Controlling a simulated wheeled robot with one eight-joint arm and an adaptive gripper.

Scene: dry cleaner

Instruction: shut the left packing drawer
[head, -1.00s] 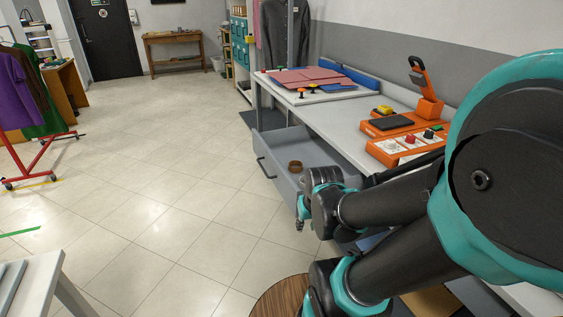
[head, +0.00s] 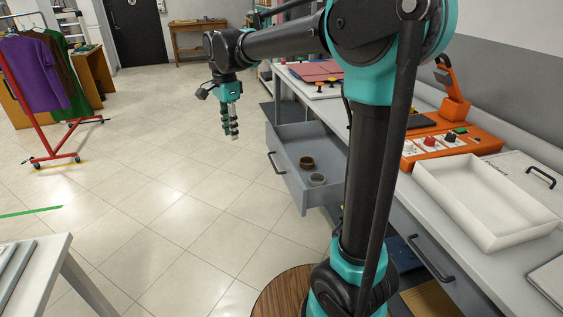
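The left packing drawer (head: 300,165) is grey and stands pulled out from under the long packing table (head: 425,195). Its dark bar handle (head: 276,163) is on its front, facing the open floor. Inside lie a brown ring-like roll (head: 306,162) and a pale grey one (head: 317,180). My gripper (head: 234,136) hangs pointing down over the floor, left of the drawer front and apart from it. Its fingers look close together and nothing shows between them, but I cannot tell whether they are open or shut.
A second drawer front with a dark handle (head: 430,258) is nearer, right of my arm. A white tray (head: 485,205) and an orange sealing machine (head: 460,145) stand on the table. A clothes rail (head: 45,125) is far left. The tiled floor left of the drawer is clear.

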